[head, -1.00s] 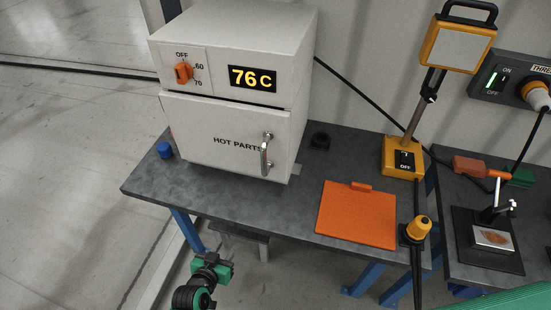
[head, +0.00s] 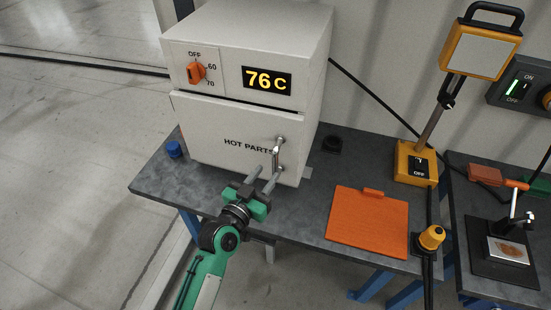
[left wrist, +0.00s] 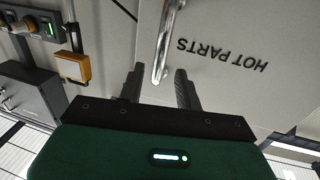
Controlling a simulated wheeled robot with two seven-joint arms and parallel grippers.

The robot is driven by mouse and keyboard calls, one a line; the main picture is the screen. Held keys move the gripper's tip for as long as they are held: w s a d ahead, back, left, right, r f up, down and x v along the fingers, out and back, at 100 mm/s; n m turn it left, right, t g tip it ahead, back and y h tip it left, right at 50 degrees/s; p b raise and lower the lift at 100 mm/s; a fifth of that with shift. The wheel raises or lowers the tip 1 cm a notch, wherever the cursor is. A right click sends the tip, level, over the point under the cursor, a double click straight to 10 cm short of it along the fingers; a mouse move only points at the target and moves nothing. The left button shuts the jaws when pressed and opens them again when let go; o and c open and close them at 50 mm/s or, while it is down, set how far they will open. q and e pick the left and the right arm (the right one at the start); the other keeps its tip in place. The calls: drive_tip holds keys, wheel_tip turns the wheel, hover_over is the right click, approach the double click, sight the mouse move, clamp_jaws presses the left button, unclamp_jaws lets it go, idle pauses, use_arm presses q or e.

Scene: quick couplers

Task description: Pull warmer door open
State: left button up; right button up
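The warmer (head: 215,125) is a white box on the grey bench, with its door (head: 215,140), marked HOT PARTS, shut. A metal bar handle (head: 277,155) stands upright at the door's right side. My left gripper (head: 263,178) is open just in front of the handle's lower end, with its two fingers pointing at the door. In the left wrist view, the handle (left wrist: 162,50) lies ahead, in line with the gap between the open fingers (left wrist: 158,88); I cannot tell whether they touch it. My right gripper is out of view.
The grey bench (head: 300,215) holds an orange plate (head: 368,220), a blue cap (head: 174,149) and a small black part (head: 332,144). A yellow lamp stand (head: 416,164) is at the back right. Open floor lies to the left.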

sight(273, 165)
use_arm(q)
drive_tip(key=p+x, duration=0.1)
drive_tip(key=x, duration=0.5)
clamp_jaws()
